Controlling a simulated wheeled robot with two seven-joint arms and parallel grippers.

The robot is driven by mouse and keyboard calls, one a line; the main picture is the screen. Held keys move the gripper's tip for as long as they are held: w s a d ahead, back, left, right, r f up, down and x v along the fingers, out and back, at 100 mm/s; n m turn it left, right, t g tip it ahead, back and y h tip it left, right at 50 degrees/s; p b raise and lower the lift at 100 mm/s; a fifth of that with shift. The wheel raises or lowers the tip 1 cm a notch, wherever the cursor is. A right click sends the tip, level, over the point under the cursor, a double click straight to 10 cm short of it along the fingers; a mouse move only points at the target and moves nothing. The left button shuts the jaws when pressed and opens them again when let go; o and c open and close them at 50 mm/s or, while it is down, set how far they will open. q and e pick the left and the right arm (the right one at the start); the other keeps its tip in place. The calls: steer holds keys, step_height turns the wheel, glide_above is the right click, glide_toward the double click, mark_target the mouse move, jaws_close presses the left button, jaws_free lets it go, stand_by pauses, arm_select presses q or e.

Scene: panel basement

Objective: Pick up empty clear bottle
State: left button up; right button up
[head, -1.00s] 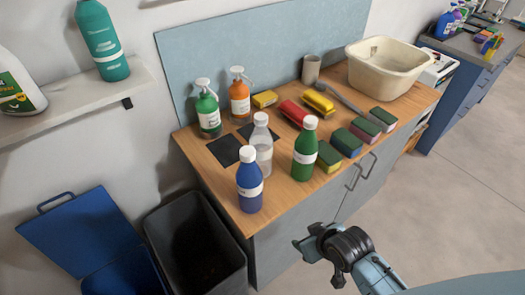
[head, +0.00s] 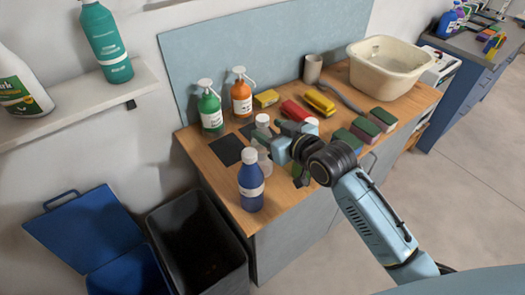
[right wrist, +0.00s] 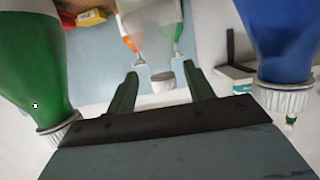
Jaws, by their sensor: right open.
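The empty clear bottle (head: 265,161) stands upright on the wooden counter, its middle partly hidden by my right gripper (head: 270,136) in the head view. In the right wrist view, which is upside down, the clear bottle (right wrist: 155,35) and its white cap show between the two fingers of my right gripper (right wrist: 160,80). The fingers are apart, on either side of the cap in that view. I cannot tell whether they touch it. My left gripper is not in view.
A blue bottle (head: 251,188) stands close in front. A green bottle (right wrist: 35,75) is close on the other side, mostly hidden by my arm in the head view. Green (head: 209,108) and orange (head: 241,95) pump bottles stand behind. Sponges (head: 365,130) lie to the right.

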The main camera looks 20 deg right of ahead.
mark_target(258, 124)
steer(key=shift+x, duration=2.65)
steer(key=shift+a+r, duration=0.1)
jaws_close()
